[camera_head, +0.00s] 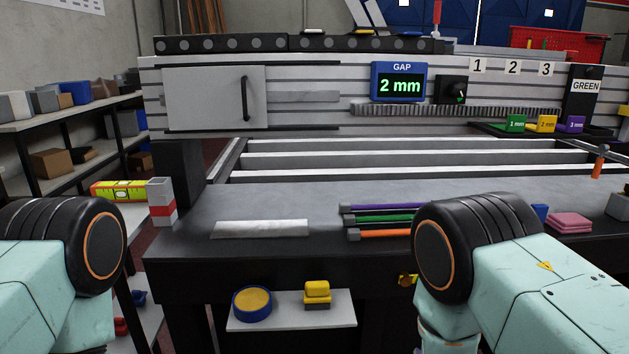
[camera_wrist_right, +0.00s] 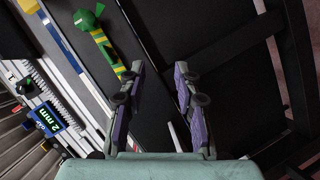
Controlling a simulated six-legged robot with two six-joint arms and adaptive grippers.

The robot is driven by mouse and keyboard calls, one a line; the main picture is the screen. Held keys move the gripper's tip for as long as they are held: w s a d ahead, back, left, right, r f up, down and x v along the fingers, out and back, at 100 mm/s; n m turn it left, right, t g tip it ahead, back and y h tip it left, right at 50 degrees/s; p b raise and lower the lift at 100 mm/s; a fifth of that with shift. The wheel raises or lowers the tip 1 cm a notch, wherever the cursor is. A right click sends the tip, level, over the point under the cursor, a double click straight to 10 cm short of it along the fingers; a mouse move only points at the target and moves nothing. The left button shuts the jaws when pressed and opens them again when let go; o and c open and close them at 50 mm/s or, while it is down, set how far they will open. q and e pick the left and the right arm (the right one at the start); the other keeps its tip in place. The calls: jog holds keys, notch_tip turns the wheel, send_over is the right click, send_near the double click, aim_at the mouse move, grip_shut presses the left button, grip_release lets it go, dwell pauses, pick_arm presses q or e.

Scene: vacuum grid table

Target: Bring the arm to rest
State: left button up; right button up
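My right arm (camera_head: 510,285) comes in from the lower right of the head view, its dark round joint in front of the table's front edge. In the right wrist view my right gripper (camera_wrist_right: 159,75) has its two purple-padded fingers apart, with nothing between them. Dark surfaces show behind the fingers. My left arm (camera_head: 60,250) shows at the lower left of the head view. The left gripper is outside both views.
The table (camera_head: 270,200) carries a pale strip (camera_head: 260,228) and several coloured rods (camera_head: 375,220). A small shelf (camera_head: 290,322) below holds a blue-and-yellow disc and a yellow block. A green-and-yellow tool (camera_wrist_right: 99,40) lies left of the fingers. Mid-table has clear room.

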jog(key=s+f+m+g+y, duration=0.3)
jog(key=s+f+m+g, duration=0.45)
jog(key=s, duration=0.95)
jog(key=s+a+f+m+g+y, duration=0.1)
jog(key=s+g, duration=0.5)
jog(key=s, duration=1.2)
jog(key=shift+f+m, duration=0.45)
jog(key=shift+m, duration=0.1)
jog(key=shift+w+a+g, duration=0.1)
jog(key=shift+g, duration=0.15)
